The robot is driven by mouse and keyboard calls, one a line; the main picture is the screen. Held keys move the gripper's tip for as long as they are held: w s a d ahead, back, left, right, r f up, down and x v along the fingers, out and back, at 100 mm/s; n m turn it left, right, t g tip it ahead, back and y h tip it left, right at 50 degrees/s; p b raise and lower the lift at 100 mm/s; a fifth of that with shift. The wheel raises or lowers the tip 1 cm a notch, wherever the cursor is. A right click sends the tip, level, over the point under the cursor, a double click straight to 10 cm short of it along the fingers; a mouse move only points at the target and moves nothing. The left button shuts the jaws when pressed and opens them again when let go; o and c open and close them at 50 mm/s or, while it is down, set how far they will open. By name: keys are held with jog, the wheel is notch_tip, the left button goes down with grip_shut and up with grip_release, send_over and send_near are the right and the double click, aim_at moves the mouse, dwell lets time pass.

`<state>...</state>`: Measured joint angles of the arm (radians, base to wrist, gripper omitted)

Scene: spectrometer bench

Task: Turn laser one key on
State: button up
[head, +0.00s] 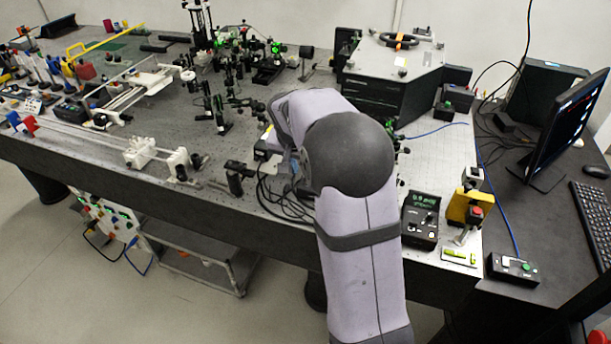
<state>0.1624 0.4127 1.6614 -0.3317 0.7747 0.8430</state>
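My arm rises in front of the bench (466,165), and its far end points up and left over the middle of the tabletop. My gripper does not show; it is hidden behind my arm. I cannot pick out a key marked laser one. A black control box (421,219) with a lit green display and small knobs stands at the bench's right front, right of my arm. A white panel (107,220) with several coloured controls is under the bench at left. Their labels are too small to read.
Optics mounts (221,115) crowd the bench's middle and back. A large black enclosure (392,72) stands behind my arm. A yellow device (457,207) is near the right corner. Black cables (275,196) lie left of my arm. A monitor (568,120) and keyboard (592,215) are at right.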

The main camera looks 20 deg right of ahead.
jog(key=shift+v, duration=1.7)
jog(key=s+a+f+n+g+y, duration=0.2)
jog(key=s+a+f+n, duration=0.4)
jog(key=s+f, duration=0.4)
jog(key=s+a+n+g+y, duration=0.1)
jog(key=s+a+n, duration=0.2)
jog(key=s+a, duration=0.4)
jog(key=shift+s+f, duration=0.4)
jog(key=shift+s, duration=4.35)
